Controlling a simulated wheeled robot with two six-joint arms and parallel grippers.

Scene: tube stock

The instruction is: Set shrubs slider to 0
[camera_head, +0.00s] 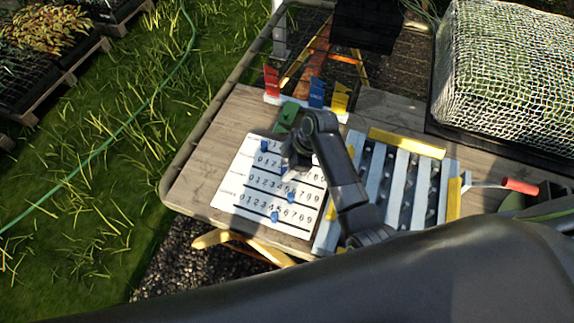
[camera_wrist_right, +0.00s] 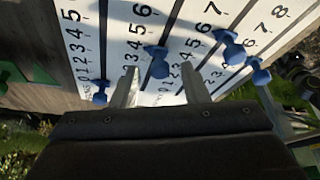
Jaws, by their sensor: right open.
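A white board (camera_head: 235,192) with several printed number rows lies on the wooden table. Each row has a blue slider; the row labels are too small to read surely. The top row's slider (camera_head: 264,145) is near 0, and it also shows in the right wrist view (camera_wrist_right: 98,90). The second row's slider (camera_wrist_right: 158,62) is near 3. The lower two sliders (camera_head: 291,197) (camera_head: 275,216) stand farther along their rows. My right gripper (camera_wrist_right: 158,88) is open over the board, its fingers on either side of the second slider's line; contact cannot be told. My left gripper is out of view.
A rack with pale strips and yellow edges (camera_head: 407,143) lies right of the board. Red, blue and yellow tags (camera_head: 316,92) stand behind, near a green piece (camera_head: 287,115). A netted crate (camera_head: 505,75) and a red-handled tool (camera_head: 520,186) are at right.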

